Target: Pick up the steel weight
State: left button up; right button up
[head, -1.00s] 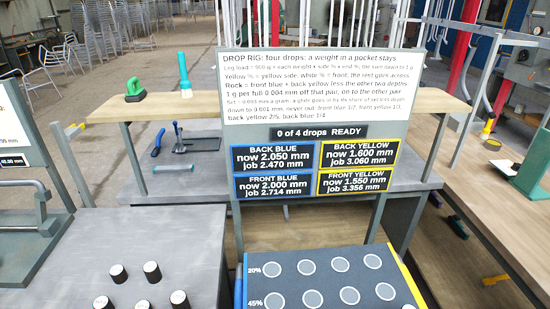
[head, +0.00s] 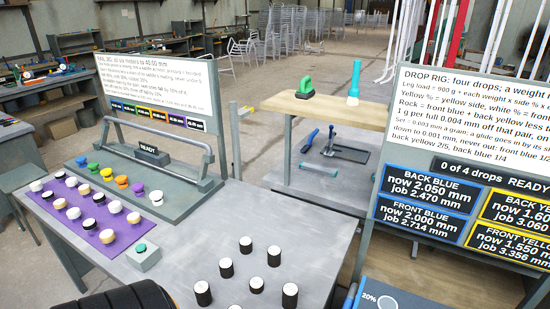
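Several short black cylinders with white tops stand upright on the grey table in the head view, among them one at the back (head: 246,245), one in the middle (head: 226,268) and one at the right (head: 290,295). They look like weights, but I cannot tell which, if any, is the steel weight; any markings on their tops are too small to read. Neither of my grippers is in view. A dark ribbed part shows at the bottom left edge, and no fingertips show on it.
The grey table (head: 195,240) has bare room around the cylinders. A purple mat (head: 80,222) with several pucks and a grey fixture (head: 190,188) stand at left. The drop rig sign (head: 470,120) stands at right. A wooden shelf (head: 330,108) is behind.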

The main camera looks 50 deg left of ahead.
aim_at(256, 284)
jog(key=u, duration=1.7)
